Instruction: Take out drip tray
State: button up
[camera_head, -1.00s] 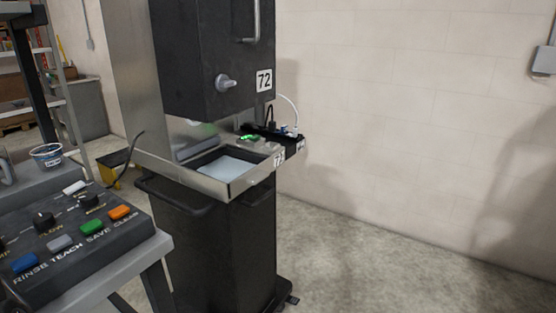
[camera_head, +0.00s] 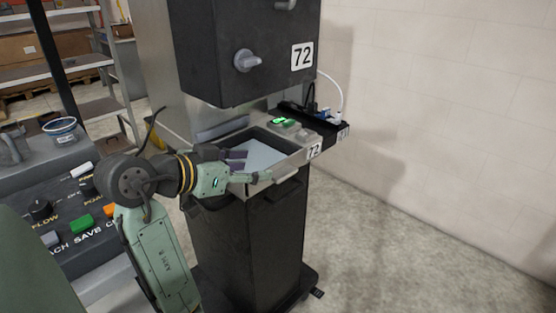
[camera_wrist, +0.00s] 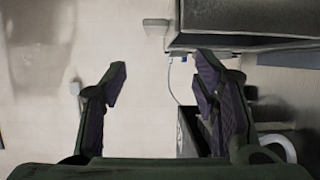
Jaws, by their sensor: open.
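The drip tray (camera_head: 262,153) sits in the metal front shelf of dispenser 72. Its pale blue-grey floor shows inside a dark recess, with a light metal front rim and a bar handle (camera_head: 288,177) below it. My gripper (camera_head: 250,168) is open and empty, fingers apart, in front of and over the left part of the tray in the head view. It hides part of the tray's left side and front edge. In the wrist view my gripper (camera_wrist: 160,72) has nothing between its fingers, only wall behind; the tray is not clearly seen there.
The dark dispenser housing (camera_head: 240,50) with a knob hangs above the tray. A small box with a green light (camera_head: 284,121) and a black ledge with cables (camera_head: 325,118) lie to the right. A button panel (camera_head: 80,212) is at left. Floor at right is clear.

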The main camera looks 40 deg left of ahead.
aim_at(282, 170)
jog(key=p+x, duration=0.2)
jog(key=x, duration=0.8)
jog(key=shift+w+d+f, duration=0.1)
jog(key=shift+w+f, duration=0.2)
grip_shut()
dwell(0.4)
jog(key=shift+r, duration=0.25)
dwell(0.4)
jog(key=shift+r, duration=0.1)
